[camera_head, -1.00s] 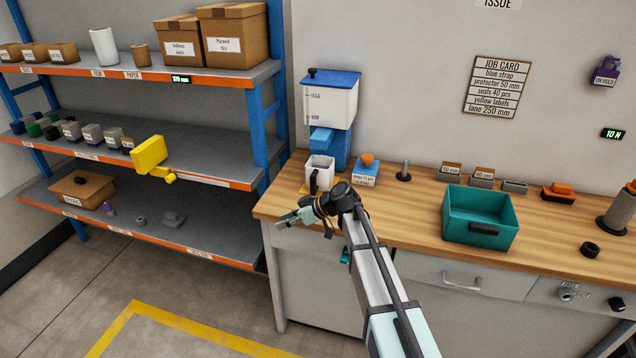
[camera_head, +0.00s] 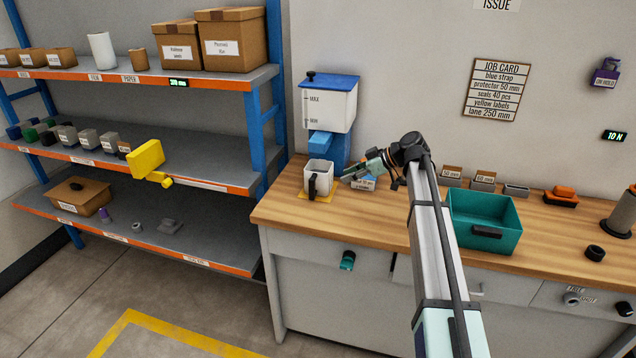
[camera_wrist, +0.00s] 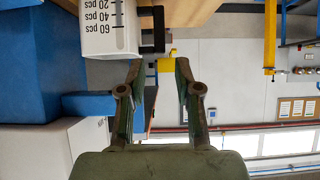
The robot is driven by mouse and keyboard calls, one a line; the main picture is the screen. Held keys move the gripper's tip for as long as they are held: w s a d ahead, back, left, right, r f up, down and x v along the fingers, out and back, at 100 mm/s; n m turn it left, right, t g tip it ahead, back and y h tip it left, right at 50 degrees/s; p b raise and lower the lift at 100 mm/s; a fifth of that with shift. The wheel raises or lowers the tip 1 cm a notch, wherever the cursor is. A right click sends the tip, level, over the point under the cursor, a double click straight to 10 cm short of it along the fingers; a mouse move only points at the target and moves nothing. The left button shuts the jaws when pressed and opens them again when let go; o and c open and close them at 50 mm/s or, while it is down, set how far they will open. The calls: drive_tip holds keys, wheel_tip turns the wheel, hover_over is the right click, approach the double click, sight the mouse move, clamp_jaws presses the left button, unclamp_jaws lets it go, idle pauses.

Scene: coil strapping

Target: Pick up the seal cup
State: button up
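The seal cup (camera_head: 319,176) is white with a black handle and stands upright on a yellow mat below the dispenser on the bench. In the wrist view the cup (camera_wrist: 108,30) shows printed piece marks, and its black handle (camera_wrist: 158,30) lies beyond my fingertips, roughly in line with the gap between them. My gripper (camera_head: 346,177) is just right of the cup, near its height. In the wrist view my gripper (camera_wrist: 160,66) is open, with nothing between its fingers. I see no contact with the cup.
The white dispenser (camera_head: 330,104) with a blue lid and spout stands just behind the cup. A small labelled block (camera_head: 363,184) is partly hidden by my gripper. A teal bin (camera_head: 484,223) sits to the right. The bench front left of the bin is clear.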

drive_tip(key=p, duration=0.2)
approach(312, 199)
drive_tip(key=a, duration=0.1)
drive_tip(key=w+a, duration=0.1)
drive_tip(key=a, duration=0.1)
drive_tip(key=shift+w+a+r, duration=0.3)
drive_tip(key=shift+w+r, duration=0.05)
drive_tip(key=shift+w, duration=0.05)
drive_tip(key=shift+w+a+f+p, duration=0.1)
drive_tip(key=shift+w+a+p, duration=0.05)
drive_tip(key=shift+a+p, duration=0.35)
drive_tip(key=p+x, duration=0.1)
drive_tip(key=x, duration=0.2)
drive_tip(key=shift+a, duration=0.3)
drive_tip(key=shift+w+a+f+p, duration=0.1)
drive_tip(key=shift+a+f+p, duration=0.2)
clamp_jaws()
